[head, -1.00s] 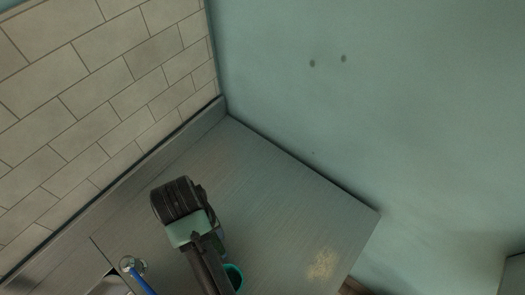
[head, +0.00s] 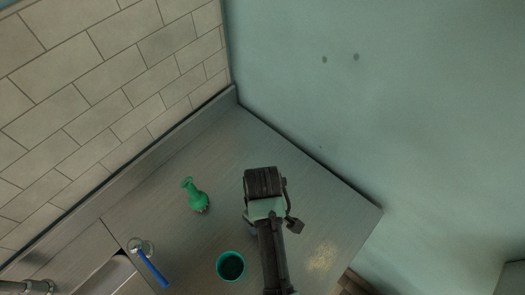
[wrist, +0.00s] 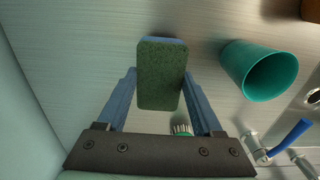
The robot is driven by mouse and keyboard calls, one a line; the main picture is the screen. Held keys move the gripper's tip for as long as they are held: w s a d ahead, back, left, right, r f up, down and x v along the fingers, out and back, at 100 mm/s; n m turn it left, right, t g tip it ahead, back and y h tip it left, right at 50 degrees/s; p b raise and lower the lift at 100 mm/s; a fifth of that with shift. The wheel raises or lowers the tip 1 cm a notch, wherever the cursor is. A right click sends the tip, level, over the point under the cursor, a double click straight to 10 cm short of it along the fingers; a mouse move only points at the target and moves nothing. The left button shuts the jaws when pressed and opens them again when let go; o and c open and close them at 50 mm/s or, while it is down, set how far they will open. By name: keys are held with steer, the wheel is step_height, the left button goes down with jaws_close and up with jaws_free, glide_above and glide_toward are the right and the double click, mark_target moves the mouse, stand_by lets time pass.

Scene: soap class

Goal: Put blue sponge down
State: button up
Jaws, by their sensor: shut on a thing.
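The blue sponge (wrist: 162,76) is between the two fingers of my gripper (wrist: 159,82) in the wrist view. Its dark green scouring face is toward the camera and a blue edge shows at its far end. The gripper is shut on it. The grey counter (wrist: 205,20) is behind the sponge; I cannot tell whether they touch. In the head view my arm reaches over the right part of the counter (head: 320,215) and largely hides the gripper and sponge.
A teal cup (head: 231,266) stands left of my arm; it also shows right of the sponge in the wrist view (wrist: 258,70). A green bottle-shaped item (head: 195,195) is farther back. A blue-handled tap (head: 150,265) and sink are at lower left. A tiled wall (head: 110,90) borders the counter.

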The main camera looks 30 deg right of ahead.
steer(key=shift+f, duration=2.1)
steer(key=shift+f, duration=0.1)
steer(key=o, duration=1.3)
